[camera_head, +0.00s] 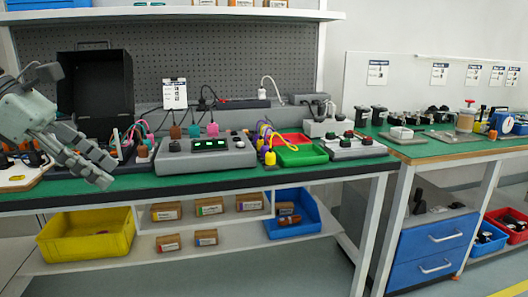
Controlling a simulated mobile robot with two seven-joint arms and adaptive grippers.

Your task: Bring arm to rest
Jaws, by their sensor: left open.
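My left gripper (92,166) comes in from the left edge of the head view. It is open and empty, with its fingers angled down to the right. It hangs over the left part of the green-topped workbench (130,190), in front of the black open case (100,85). My right gripper is not in view.
A grey device with a green display (205,157) stands right of my gripper. Beyond it are a green tray (300,155), a red tray (291,140) and a button box (352,147). A yellow bin (85,240) sits on the lower shelf. The bench's front strip is clear.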

